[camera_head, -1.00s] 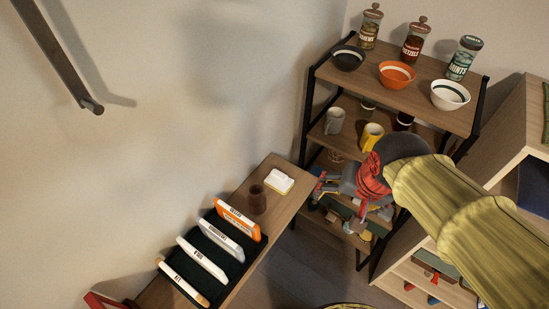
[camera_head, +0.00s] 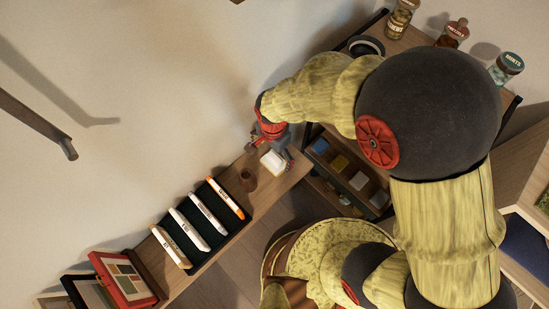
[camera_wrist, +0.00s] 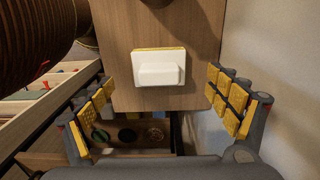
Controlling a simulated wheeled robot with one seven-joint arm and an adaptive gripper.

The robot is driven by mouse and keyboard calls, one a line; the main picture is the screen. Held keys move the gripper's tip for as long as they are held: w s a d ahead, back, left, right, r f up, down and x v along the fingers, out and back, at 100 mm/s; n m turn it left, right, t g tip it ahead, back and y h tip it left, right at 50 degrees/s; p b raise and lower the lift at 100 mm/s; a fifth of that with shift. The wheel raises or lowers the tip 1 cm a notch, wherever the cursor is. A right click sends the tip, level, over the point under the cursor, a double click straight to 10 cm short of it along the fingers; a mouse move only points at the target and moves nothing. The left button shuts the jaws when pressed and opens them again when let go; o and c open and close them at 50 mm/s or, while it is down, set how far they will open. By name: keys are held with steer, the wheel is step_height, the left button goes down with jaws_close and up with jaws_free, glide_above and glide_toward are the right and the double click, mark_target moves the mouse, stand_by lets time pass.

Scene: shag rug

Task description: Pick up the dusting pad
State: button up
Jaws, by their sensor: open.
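The dusting pad (camera_wrist: 158,72) is a white block with a raised grip and a yellow edge. It lies near the end of a narrow wooden shelf top (camera_wrist: 118,25). In the head view the pad (camera_head: 273,162) is by the shelf's right end, beside my gripper (camera_head: 269,142), which partly overlaps it in the picture. In the wrist view my gripper (camera_wrist: 165,105) is open, with yellow-padded fingers spread left and right. The pad is between and beyond them, untouched.
A dark rack (camera_head: 232,221) of labelled white and orange items is further left along the shelf. Framed pictures (camera_head: 123,279) stand at its left end. A wall (camera_wrist: 268,60) rises close on the right in the wrist view.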

mark_target(274, 157)
step_height(274, 157, down, 5)
steer(key=shift+w+d+r, duration=0.1)
steer(key=shift+c, duration=0.2)
steer(key=c, duration=1.1)
steer(key=shift+c, duration=0.6)
